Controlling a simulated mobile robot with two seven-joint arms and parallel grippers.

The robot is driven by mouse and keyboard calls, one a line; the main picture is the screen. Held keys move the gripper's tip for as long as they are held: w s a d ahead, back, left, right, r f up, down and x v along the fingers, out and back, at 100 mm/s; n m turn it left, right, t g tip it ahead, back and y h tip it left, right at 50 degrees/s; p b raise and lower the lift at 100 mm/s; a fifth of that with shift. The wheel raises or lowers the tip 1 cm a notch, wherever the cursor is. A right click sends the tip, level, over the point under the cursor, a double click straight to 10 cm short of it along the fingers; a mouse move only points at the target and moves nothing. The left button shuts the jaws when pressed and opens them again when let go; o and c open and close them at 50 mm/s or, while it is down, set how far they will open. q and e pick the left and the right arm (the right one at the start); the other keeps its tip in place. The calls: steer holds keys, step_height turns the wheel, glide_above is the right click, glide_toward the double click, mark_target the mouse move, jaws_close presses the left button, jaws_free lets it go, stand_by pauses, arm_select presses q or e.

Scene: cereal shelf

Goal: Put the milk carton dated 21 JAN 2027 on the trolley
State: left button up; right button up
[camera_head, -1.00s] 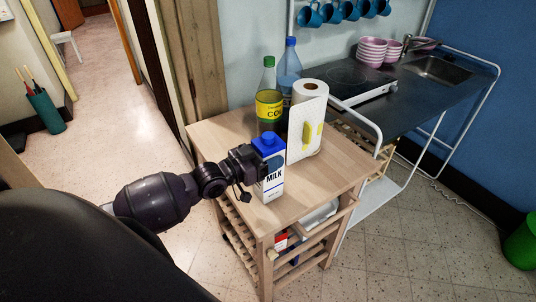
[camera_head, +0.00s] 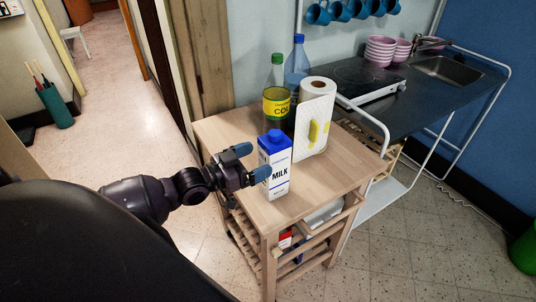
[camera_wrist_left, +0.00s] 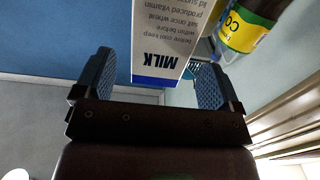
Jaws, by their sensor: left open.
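The milk carton (camera_head: 275,165) is white with a blue top and cap and the word MILK. It stands upright on the wooden trolley (camera_head: 317,190), near its front left part. I cannot read a date on it. My left gripper (camera_head: 252,162) is open at the carton's left side. Its blue fingertips point at the carton, and the lower one slightly overlaps its edge in the head view. In the left wrist view the carton (camera_wrist_left: 172,38) appears upside down, just ahead of the spread fingers. My right gripper is not in view.
A green-capped bottle (camera_head: 276,100), a blue-capped bottle (camera_head: 297,65) and a paper towel roll (camera_head: 314,120) stand behind the carton on the trolley. The trolley top's right and front parts are bare. A kitchenette counter (camera_head: 408,100) is behind to the right.

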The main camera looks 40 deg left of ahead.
arm_select(q)
steer(key=v, duration=0.6)
steer(key=s+d+f+n+g+y, duration=0.1)
steer(key=s+d+f+g+y, duration=0.1)
steer(key=f, duration=0.8)
steer(key=s+d+f+n+g+y, duration=0.2)
steer(key=s+d+f+y, duration=0.3)
steer(key=f, duration=0.4)
steer(key=shift+s+d+f+g, duration=0.35)
steer(key=shift+s+d+g, duration=0.15)
steer(key=shift+s+d, duration=0.45)
steer(key=shift+w+d, duration=0.1)
